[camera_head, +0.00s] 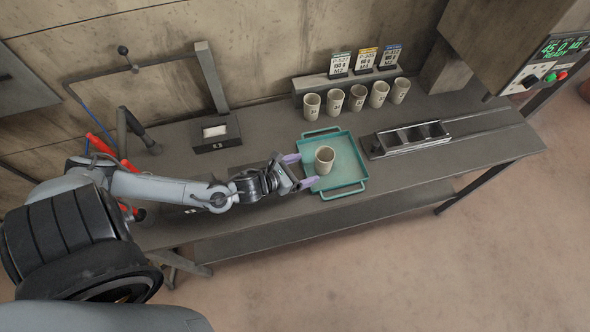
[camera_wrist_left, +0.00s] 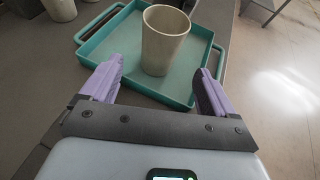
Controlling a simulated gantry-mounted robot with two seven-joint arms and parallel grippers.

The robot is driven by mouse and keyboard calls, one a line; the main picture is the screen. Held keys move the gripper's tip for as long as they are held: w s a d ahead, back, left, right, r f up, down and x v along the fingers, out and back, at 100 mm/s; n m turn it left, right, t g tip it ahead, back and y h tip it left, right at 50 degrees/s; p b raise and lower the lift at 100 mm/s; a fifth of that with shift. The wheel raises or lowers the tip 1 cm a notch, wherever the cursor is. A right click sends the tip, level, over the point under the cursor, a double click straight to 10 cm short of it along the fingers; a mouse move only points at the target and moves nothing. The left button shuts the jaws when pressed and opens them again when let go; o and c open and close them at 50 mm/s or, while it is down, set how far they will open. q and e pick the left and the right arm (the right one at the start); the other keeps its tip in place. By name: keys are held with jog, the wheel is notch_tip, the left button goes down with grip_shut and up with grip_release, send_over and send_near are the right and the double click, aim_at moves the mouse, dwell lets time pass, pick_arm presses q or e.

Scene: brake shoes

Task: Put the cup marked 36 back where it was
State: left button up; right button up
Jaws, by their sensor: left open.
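A beige cup (camera_head: 325,160) stands upright in the teal tray (camera_head: 350,184) on the bench. It also shows in the left wrist view (camera_wrist_left: 165,40), upright ahead of my fingers; no number can be read on it. My left gripper (camera_head: 298,171) is open, its purple fingers at the left side of the tray, pointing at the cup and apart from it. In the left wrist view the gripper (camera_wrist_left: 155,88) has its fingers spread with nothing between them. Several similar cups (camera_head: 357,98) stand in a row at the back of the bench; their marks are too small to read. My right gripper is not in view.
Behind the row stands a ledge (camera_head: 320,82) with label cards (camera_head: 365,58). A dark compartmented rack (camera_head: 408,139) lies right of the tray. A dark box (camera_head: 216,132) with a post stands left. Bench space right of the rack is clear.

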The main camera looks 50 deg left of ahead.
pick_arm(q)
jog(key=shift+v, duration=1.4)
jog(key=shift+s+f, duration=0.1)
